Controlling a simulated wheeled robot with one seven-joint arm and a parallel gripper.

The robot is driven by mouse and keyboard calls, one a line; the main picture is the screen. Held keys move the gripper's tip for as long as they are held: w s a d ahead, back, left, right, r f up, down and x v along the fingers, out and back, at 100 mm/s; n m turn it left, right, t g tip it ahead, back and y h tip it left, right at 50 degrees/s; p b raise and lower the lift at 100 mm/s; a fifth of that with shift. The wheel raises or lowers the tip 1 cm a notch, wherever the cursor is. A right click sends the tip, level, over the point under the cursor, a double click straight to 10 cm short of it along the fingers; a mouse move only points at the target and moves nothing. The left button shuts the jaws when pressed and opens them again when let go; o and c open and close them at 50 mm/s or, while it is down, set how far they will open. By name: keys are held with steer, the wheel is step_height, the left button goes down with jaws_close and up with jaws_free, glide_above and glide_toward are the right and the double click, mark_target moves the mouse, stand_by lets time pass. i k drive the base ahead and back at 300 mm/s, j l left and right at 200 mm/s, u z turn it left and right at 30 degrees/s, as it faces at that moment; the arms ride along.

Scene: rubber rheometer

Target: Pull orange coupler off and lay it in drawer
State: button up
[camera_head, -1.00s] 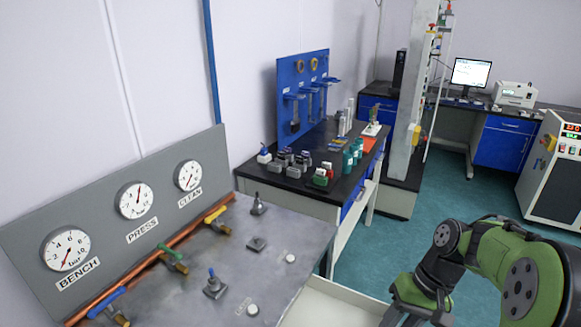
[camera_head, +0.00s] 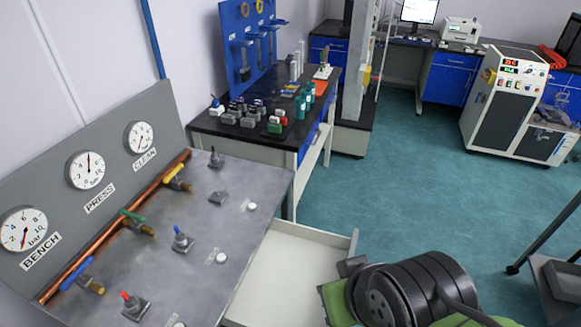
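The orange-red coupler (camera_head: 126,297) stands on a small grey base on the metal bench top, at the lower left of the head view. A blue-topped fitting (camera_head: 182,238) and a dark one (camera_head: 216,158) stand farther back in the same row. The cream drawer (camera_head: 290,265) is pulled out at the bench's right side. Its visible inside looks empty, and its near part is cut off or covered by my arm. My green and black arm is at the lower right. I cannot make out my gripper's fingers in this view.
Copper pipe (camera_head: 110,230) with blue, green and yellow valve handles runs below the gauge panel (camera_head: 60,180). A black-topped table (camera_head: 270,135) with bottles and small blocks stands behind. A white machine (camera_head: 500,105) stands back right. The floor between is clear.

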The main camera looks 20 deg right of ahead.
mark_target(289, 293)
steer(key=k+l+z, duration=0.2)
steer(key=k+l, duration=0.2)
steer(key=k, duration=0.2)
steer(key=u, duration=1.55)
